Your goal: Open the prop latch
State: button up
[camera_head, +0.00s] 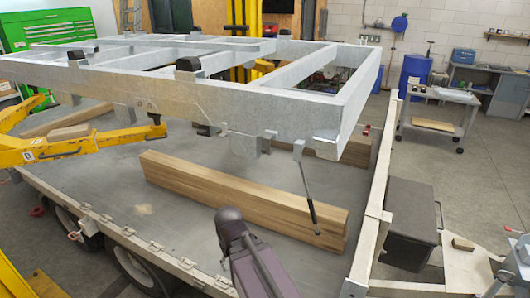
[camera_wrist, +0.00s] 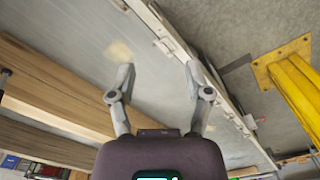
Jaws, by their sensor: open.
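A thin dark prop strut (camera_head: 306,190) hangs at a slant below the right front corner of the raised grey steel frame (camera_head: 200,100). Its upper end meets a small bracket (camera_head: 298,149) under the frame, and its lower end is beside the timber beam's right end. I cannot make out which part is the prop latch. My gripper (camera_wrist: 160,78) is open and empty in the wrist view, its two fingers apart above the trailer bed near the side rail. In the head view my arm shows at the bottom centre; the fingers are not seen there.
Timber beams (camera_head: 240,195) lie on the trailer bed (camera_head: 100,180). The side rail with metal fittings (camera_wrist: 168,45) runs close to my fingers. A yellow lift arm (camera_head: 80,145) stands at left. A dark grey box (camera_head: 409,225) is right of the trailer.

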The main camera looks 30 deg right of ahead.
jog(key=m+t+h+p, duration=0.2)
jog(key=m+t+h, duration=0.85)
jog(key=h, duration=0.35)
send_near(263, 152)
jog(key=v, duration=0.3)
jog(key=shift+s+f+t, duration=0.1)
jog(key=shift+f+t, duration=0.15)
jog(key=shift+f, duration=0.05)
jog(key=shift+d, duration=0.1)
jog(key=x, duration=1.3)
jog(key=shift+d+r, duration=0.15)
jog(key=shift+d, duration=0.15)
